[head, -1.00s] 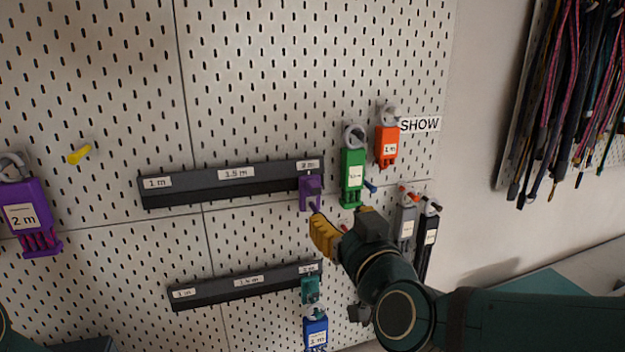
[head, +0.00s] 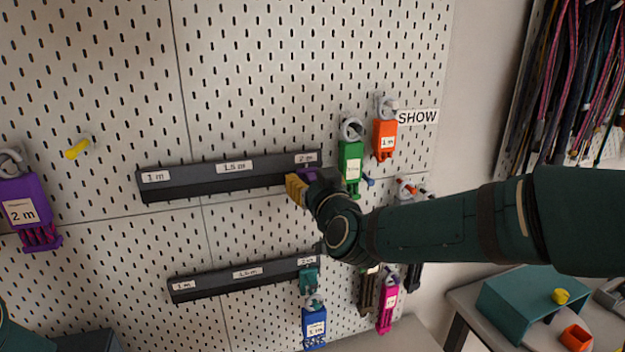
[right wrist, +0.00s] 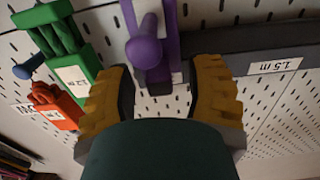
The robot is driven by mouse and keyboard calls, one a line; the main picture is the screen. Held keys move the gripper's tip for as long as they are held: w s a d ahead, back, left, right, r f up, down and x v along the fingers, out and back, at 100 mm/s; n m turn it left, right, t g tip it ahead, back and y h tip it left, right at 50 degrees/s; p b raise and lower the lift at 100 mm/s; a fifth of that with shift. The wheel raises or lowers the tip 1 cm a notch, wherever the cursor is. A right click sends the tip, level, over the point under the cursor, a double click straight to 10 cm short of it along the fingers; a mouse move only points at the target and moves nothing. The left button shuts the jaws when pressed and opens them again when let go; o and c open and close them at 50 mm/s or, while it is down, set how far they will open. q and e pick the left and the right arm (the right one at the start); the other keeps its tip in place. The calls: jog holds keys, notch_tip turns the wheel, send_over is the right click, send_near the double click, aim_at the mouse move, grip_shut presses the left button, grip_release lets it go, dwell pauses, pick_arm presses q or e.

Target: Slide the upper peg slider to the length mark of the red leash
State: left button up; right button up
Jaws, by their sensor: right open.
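The purple upper peg slider (head: 307,174) sits at the right end of the upper rail (head: 215,182), just below its 2 m mark, partly hidden by my right gripper (head: 298,188). In the right wrist view the slider's purple round-ended peg (right wrist: 146,52) lies between the two yellow fingers of my open right gripper (right wrist: 157,85), with gaps on both sides. The orange-red leash tag (head: 385,137) hangs by the SHOW sign and reads 1 m. The upper rail's 1 m label (head: 156,177) is at its left end. My left gripper is out of view.
A green tag (head: 350,165) hangs close right of the slider. The lower rail (head: 230,282) carries a teal slider (head: 309,281), with a blue tag (head: 314,325) below. A yellow peg (head: 78,148) sticks out at left. The board along the upper rail's left is clear.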

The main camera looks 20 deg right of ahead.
grip_shut()
dwell(0.5)
